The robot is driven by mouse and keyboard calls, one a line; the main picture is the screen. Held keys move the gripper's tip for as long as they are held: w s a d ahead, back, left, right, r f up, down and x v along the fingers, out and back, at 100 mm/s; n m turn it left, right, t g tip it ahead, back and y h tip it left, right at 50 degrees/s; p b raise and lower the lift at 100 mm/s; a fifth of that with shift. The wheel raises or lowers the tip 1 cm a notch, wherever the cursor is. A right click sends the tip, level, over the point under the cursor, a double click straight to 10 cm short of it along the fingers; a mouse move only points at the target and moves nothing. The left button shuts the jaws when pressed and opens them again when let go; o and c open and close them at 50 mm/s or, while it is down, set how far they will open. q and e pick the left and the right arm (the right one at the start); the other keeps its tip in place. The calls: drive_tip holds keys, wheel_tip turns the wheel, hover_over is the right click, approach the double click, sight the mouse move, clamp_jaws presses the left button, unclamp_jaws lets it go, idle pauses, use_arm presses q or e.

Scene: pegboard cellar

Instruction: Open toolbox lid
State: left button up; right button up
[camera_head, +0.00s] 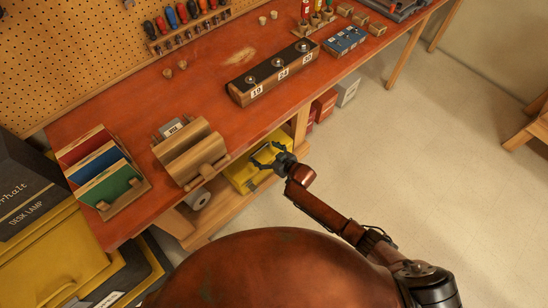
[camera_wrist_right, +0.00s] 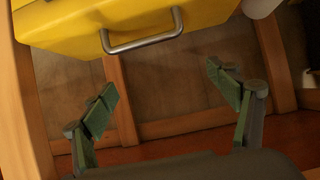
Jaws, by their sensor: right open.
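The yellow toolbox (camera_head: 240,179) sits on the shelf under the red bench, partly hidden by the bench edge and my right gripper. In the right wrist view, the yellow toolbox (camera_wrist_right: 75,25) fills the top left, and its grey metal handle (camera_wrist_right: 143,44) stands out from the near side. Its lid looks shut, though little of it shows. My right gripper (camera_head: 264,155) is open and empty in front of the toolbox. In the wrist view the green-padded fingers of the right gripper (camera_wrist_right: 161,84) are spread wide, apart from the handle. My left gripper is not in view.
The red bench top (camera_head: 215,115) overhangs the shelf. A bench leg (camera_head: 301,125) stands right of the toolbox, with red boxes (camera_head: 324,104) beyond. A paper roll (camera_head: 199,199) sits left of it.

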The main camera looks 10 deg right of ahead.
drive_tip(key=v, duration=0.9)
drive_tip(key=shift+r, duration=0.15)
drive_tip(key=shift+s+d, duration=0.1)
drive_tip(key=shift+s, duration=0.05)
